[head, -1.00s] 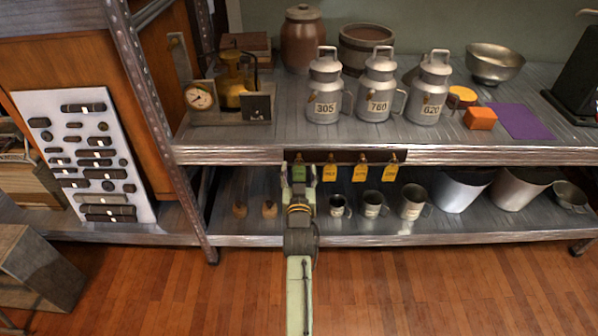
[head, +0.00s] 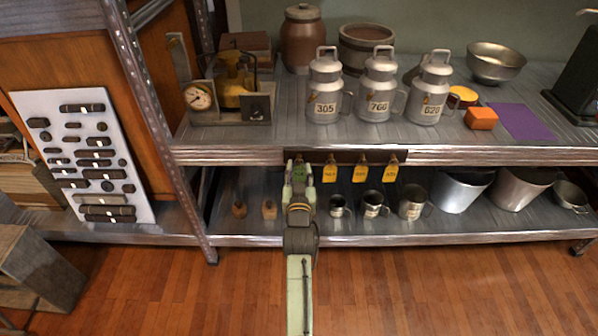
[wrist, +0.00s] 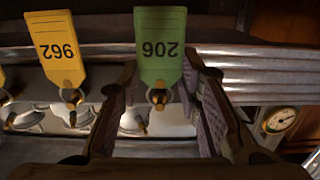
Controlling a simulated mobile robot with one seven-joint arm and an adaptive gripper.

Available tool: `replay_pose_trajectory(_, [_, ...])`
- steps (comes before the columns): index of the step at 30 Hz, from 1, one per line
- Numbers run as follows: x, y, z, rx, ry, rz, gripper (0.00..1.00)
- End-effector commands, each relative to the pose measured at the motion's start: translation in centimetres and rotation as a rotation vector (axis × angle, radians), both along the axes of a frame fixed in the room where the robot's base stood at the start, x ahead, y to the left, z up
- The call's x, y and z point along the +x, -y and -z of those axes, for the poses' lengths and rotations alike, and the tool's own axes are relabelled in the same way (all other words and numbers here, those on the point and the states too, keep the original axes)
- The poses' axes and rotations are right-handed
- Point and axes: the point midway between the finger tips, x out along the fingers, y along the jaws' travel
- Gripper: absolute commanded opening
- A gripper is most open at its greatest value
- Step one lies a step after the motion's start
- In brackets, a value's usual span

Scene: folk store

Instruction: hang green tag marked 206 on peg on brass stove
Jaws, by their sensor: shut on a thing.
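The green tag marked 206 (wrist: 160,45) is between the fingers of my gripper (wrist: 161,70) in the wrist view, where its number reads upside down. The fingers are shut on its two side edges. Its metal ring (wrist: 158,98) is at the dark peg rail (wrist: 60,148); I cannot tell whether it is still on a peg. In the head view my gripper (head: 299,170) is at the left end of the rail, below the upper shelf edge. The brass stove (head: 234,82) stands on the upper shelf, up and left of my gripper. Its peg is too small to make out.
Several yellow tags hang right of my gripper, the nearest marked 962 (wrist: 62,50) in the wrist view. A gauge (head: 199,96) is left of the stove. Milk cans, the nearest marked 305 (head: 325,88), stand right of it. The metal shelf edge (head: 240,155) is above my gripper.

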Motion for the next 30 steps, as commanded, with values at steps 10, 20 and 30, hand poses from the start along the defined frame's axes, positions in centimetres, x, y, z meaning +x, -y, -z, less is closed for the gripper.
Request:
replay_pose_trajectory(10, [-0.01, 0.0, -0.28, 0.0, 0.0, 0.0, 0.06])
replay_pose_trajectory(20, [-0.04, 0.01, -0.7, 0.0, 0.0, 0.0, 0.06])
replay_pose_trajectory(30, [-0.05, 0.02, -0.67, 0.0, 0.0, 0.0, 0.06])
